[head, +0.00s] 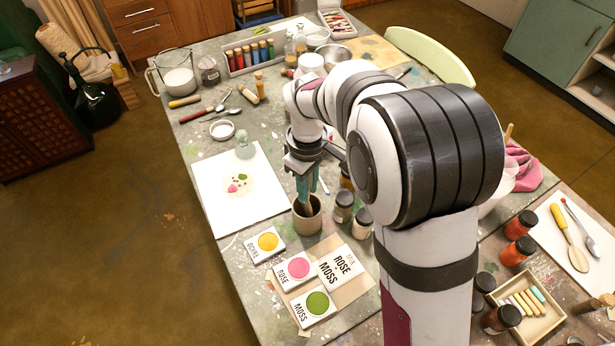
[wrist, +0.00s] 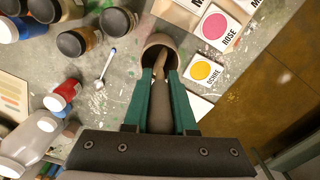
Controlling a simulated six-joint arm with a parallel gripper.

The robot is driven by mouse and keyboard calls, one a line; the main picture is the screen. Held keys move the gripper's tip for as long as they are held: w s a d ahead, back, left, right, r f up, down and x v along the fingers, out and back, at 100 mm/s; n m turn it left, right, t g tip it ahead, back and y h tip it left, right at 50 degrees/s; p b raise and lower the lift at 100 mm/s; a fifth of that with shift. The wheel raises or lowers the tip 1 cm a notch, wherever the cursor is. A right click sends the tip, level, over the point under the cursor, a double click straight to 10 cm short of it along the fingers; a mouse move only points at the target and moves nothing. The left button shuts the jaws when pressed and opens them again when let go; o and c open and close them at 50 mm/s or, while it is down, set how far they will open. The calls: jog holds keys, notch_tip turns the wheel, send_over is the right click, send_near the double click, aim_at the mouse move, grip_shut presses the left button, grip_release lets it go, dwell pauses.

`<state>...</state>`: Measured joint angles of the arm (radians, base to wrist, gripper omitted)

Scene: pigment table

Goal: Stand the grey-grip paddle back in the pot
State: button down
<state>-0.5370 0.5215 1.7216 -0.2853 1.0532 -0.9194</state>
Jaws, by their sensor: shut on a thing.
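My gripper (head: 306,190) is above the brown pot (head: 307,222), its teal fingers pointing down toward the mouth. In the wrist view the fingers (wrist: 160,98) are shut on the paddle's dark grey grip (wrist: 160,112). The paddle's wooden part (wrist: 160,62) reaches into the mouth of the pot (wrist: 157,41). The paddle's lower end is hidden inside the pot, so I cannot tell whether it touches the bottom.
Dark-lidded jars (head: 343,207) stand close to the right of the pot. Colour cards (head: 292,270) lie in front of it. A white sheet (head: 240,205) with a small glass muller (head: 244,147) lies to the left. Red and wooden tools lie farther back.

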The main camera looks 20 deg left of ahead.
jog(key=shift+f, duration=0.3)
jog(key=c, duration=0.7)
grip_release()
jog(key=shift+o, duration=0.2)
notch_tip(320, 180, up, 16)
jog(key=shift+f, duration=0.1)
